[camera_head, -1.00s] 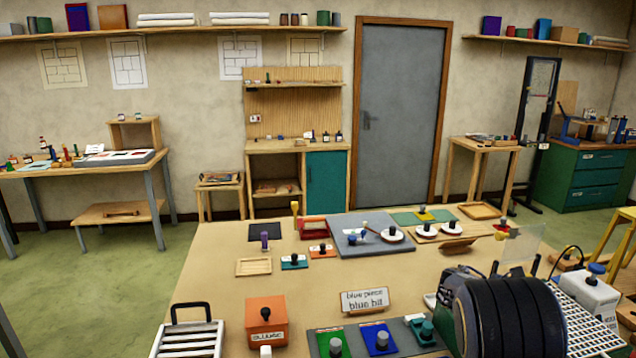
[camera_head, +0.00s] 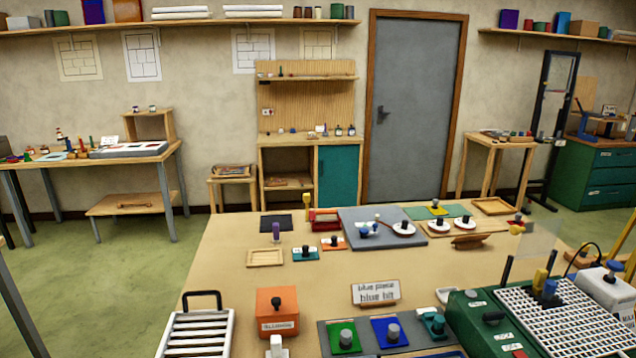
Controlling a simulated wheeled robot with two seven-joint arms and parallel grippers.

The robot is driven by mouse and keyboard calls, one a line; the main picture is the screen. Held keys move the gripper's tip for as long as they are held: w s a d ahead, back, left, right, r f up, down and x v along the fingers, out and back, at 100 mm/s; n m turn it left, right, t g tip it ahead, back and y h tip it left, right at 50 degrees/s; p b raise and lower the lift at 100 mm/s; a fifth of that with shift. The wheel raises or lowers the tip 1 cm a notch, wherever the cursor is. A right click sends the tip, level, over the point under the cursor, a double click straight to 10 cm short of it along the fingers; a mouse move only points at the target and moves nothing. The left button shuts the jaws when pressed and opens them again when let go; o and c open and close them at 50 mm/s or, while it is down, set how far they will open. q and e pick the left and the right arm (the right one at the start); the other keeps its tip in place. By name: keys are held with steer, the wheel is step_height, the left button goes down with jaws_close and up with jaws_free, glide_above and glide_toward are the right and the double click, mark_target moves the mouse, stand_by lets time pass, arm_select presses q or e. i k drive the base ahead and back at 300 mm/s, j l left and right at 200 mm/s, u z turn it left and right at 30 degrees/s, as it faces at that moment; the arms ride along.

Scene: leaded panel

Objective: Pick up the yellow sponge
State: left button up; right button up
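I cannot pick out the yellow sponge for sure. Several small yellow things show: a yellow piece with a dark knob (camera_head: 437,209) on the green mat at the back of the table, a yellow-and-red item (camera_head: 516,227) at the table's back right, and an upright yellow piece (camera_head: 540,280) by the white grid of the green machine at the right. A thin yellow upright (camera_head: 307,201) stands by the red tray. Neither of my grippers is in view.
The wooden table (camera_head: 225,262) holds a grey board (camera_head: 365,240), an orange block (camera_head: 277,312), a white slatted rack (camera_head: 196,336), a sign card (camera_head: 376,292) and the green machine (camera_head: 474,318). Its middle left is fairly clear. Green floor lies to the left.

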mark_target(541, 276)
steer(key=z, duration=1.25)
